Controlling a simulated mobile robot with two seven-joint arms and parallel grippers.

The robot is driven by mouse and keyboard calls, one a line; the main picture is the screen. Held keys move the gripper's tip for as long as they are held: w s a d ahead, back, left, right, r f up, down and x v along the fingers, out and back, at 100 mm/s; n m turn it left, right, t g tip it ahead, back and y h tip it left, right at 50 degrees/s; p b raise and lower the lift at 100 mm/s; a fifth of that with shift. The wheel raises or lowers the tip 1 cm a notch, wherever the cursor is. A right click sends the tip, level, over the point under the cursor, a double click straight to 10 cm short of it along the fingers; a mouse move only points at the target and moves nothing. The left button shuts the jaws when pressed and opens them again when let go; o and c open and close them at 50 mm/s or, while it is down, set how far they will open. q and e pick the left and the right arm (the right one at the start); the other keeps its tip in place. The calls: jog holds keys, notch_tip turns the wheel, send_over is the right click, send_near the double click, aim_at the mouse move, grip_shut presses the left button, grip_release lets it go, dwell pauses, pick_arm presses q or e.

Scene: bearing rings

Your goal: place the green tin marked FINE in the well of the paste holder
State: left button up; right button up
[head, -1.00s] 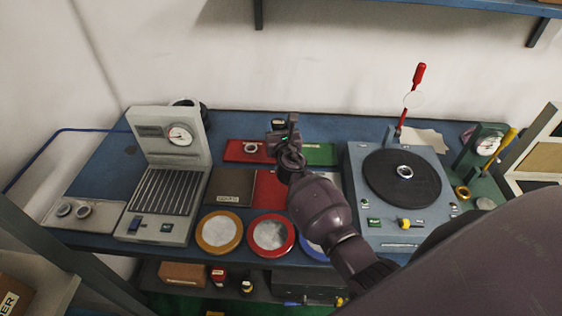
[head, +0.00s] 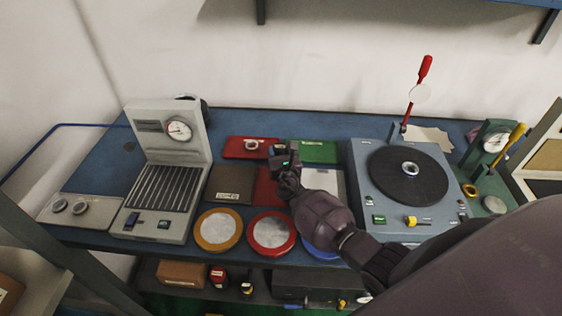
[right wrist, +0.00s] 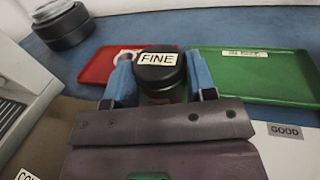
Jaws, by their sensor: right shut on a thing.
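The tin marked FINE (right wrist: 160,62) has a black lid with a white label, and a little of its dark green side shows below. It stands between the blue fingers of my right gripper (right wrist: 160,78), which is shut on it. In the head view my right gripper (head: 283,152) is over the middle of the bench, near the front edge of the red and green trays; the tin is small and dark there. I cannot pick out the paste holder or its well for sure. My left gripper is not in view.
A red tray (head: 247,147) with a ring and a green tray (head: 320,152) lie behind the gripper. A grey gauge device (head: 160,190) stands left, a turntable machine (head: 362,205) right. Round orange (head: 218,244) and red (head: 271,249) rimmed pads lie in front.

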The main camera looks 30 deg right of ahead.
jog(key=shift+f+b, duration=0.35)
jog(key=shift+f, duration=1.05)
jog(key=shift+f, duration=0.2)
jog(key=o, duration=1)
jog(key=shift+r, duration=0.1)
